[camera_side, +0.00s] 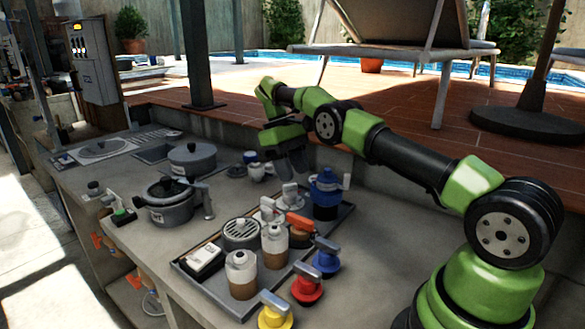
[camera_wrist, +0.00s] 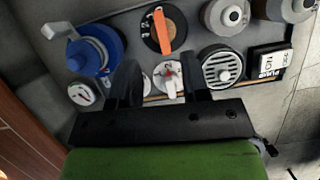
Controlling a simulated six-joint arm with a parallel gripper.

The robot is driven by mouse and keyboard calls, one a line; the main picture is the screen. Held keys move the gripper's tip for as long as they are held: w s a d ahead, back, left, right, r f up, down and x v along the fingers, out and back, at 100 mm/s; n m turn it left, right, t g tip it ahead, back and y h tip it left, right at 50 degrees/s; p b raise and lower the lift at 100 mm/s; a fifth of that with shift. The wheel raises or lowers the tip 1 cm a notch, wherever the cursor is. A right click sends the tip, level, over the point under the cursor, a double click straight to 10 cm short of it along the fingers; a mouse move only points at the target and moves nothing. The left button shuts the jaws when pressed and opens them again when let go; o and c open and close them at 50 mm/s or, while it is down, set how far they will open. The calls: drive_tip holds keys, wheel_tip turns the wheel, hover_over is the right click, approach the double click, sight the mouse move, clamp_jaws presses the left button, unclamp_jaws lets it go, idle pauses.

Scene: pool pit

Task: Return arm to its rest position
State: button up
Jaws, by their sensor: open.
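My green and black arm reaches from the right over the counter in the side view, bent down at its far end. My gripper (camera_side: 292,168) hangs above the back edge of the grey tray (camera_side: 347,215). In the wrist view my gripper (camera_wrist: 160,75) shows two dark fingers spread apart with nothing held between them. Whether the fingers touch anything below is hard to tell.
Red (camera_side: 307,288) and yellow (camera_side: 273,315) valves stand in front. Pots (camera_side: 192,160) stand left.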

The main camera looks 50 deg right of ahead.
drive_tip(key=s+a+r+t, duration=0.2)
drive_tip(key=s+a+r, duration=0.15)
drive_tip(key=r, duration=0.45)
drive_tip(key=s+a+r+t, duration=0.2)
drive_tip(key=a+r, duration=0.2)
drive_tip(key=r, duration=0.4)
drive_tip(key=s+a+m+t, duration=0.1)
drive_tip(key=s+a+t, duration=0.2)
drive_tip(key=s, duration=0.6)
drive_tip(key=s+a+m+t+y, duration=0.1)
drive_tip(key=s+a+t, duration=0.3)
drive_tip(key=s, duration=0.4)
drive_tip(key=shift+s+a+f+m+t+y, duration=0.2)
drive_tip(key=shift+s+a+m+t+y, duration=0.15)
drive_tip(key=shift+a+m, duration=0.25)
